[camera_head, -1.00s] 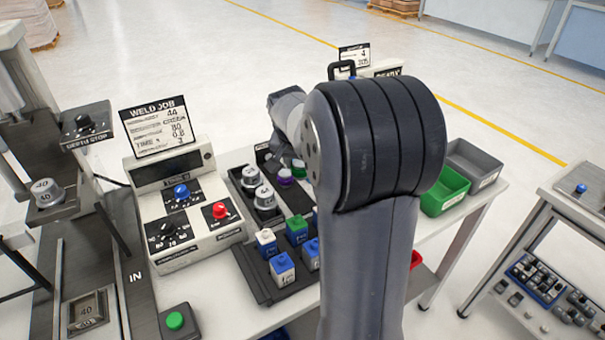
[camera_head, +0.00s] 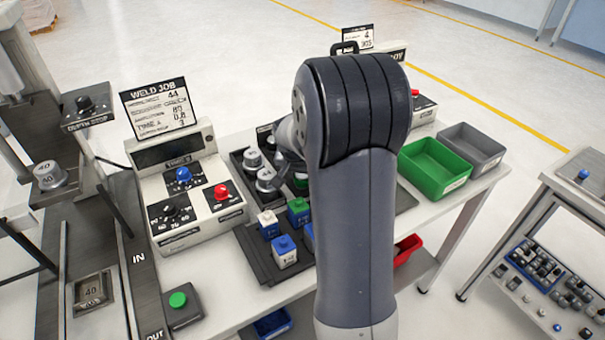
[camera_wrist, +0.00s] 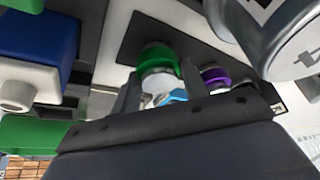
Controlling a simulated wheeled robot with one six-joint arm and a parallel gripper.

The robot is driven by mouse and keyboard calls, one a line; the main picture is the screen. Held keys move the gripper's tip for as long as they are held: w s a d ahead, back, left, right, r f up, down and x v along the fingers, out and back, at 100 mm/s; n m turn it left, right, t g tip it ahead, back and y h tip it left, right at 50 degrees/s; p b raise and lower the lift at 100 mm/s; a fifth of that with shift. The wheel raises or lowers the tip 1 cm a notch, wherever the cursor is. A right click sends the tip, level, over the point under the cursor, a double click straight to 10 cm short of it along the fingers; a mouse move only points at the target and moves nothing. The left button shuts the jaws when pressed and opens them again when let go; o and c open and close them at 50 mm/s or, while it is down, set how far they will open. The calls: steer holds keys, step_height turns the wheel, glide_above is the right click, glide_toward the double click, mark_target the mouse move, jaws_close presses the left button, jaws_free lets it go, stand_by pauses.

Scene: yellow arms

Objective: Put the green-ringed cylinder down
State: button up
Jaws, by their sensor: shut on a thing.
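The green-ringed cylinder (camera_wrist: 157,57) shows in the wrist view between the two dark fingers of my gripper (camera_wrist: 160,80), which are shut on it. Whether its base touches the surface of the dark tray (camera_wrist: 140,32) is not clear. A purple-ringed cylinder (camera_wrist: 213,75) is beside it on the right. In the head view my arm hides most of the gripper and the held cylinder. The dark tray (camera_head: 262,262) lies to the left of my arm there.
Grey-topped cylinders (camera_head: 267,180) stand in the tray's left part, one large and close in the wrist view (camera_wrist: 295,40). Blue and green blocks (camera_head: 285,252) stand nearer. The weld control box (camera_head: 190,205) is left; a green bin (camera_head: 433,170) and grey bin (camera_head: 472,147) are right.

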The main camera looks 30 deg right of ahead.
steer(key=shift+f, duration=0.25)
steer(key=o, duration=1.1)
steer(key=shift+r, duration=0.1)
steer(key=shift+o, duration=0.2)
steer(key=shift+r, duration=0.5)
steer(key=v, duration=1.1)
steer(key=shift+s+a, duration=0.2)
steer(key=shift+r, duration=0.1)
